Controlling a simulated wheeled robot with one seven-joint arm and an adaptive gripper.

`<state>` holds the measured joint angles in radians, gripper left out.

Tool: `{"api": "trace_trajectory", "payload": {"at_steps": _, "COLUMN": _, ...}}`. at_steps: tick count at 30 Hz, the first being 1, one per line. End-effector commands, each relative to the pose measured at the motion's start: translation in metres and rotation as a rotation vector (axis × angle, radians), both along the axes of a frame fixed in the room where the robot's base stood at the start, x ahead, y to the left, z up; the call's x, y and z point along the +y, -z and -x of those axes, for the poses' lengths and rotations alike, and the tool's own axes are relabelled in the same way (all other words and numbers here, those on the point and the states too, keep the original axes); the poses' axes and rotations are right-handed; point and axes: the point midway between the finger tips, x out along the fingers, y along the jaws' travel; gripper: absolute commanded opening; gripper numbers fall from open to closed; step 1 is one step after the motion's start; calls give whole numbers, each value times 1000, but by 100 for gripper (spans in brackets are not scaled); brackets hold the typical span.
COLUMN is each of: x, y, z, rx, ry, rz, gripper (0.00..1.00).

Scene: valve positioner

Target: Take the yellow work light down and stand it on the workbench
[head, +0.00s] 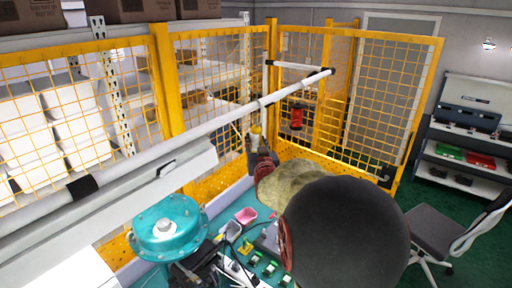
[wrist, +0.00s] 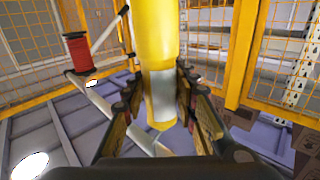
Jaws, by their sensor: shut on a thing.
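The yellow work light (wrist: 155,35) is a yellow cylinder with a silver band and a yellow end. In the wrist view it stands between the two fingers of my gripper (wrist: 159,92), which is shut on it at the silver band. In the head view the light (head: 256,131) shows small, held in my gripper (head: 257,150) just below the long white rail. I cannot tell whether it still touches a hook or the rail. The workbench (head: 222,207) has a teal top and lies below and partly behind my arm.
A teal round valve actuator (head: 167,228) stands at the bench's left. Pink (head: 246,215) and grey (head: 230,230) bins and several small green parts crowd the bench. A red spool (head: 297,116) hangs near the yellow mesh fence (head: 355,95). The white rail (head: 215,121) crosses above the bench.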

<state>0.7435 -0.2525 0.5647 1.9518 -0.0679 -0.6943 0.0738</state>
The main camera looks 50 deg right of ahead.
Motion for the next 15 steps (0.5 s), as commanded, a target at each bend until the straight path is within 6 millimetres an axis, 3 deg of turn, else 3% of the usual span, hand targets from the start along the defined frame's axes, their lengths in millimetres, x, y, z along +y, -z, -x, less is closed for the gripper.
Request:
{"api": "trace_trajectory", "payload": {"at_steps": 9, "x": 0, "y": 0, "z": 0, "rx": 0, "ry": 0, "rz": 0, "gripper": 0}}
{"api": "trace_trajectory", "payload": {"at_steps": 15, "x": 0, "y": -1, "z": 0, "rx": -2, "ry": 0, "rz": 1, "gripper": 0}}
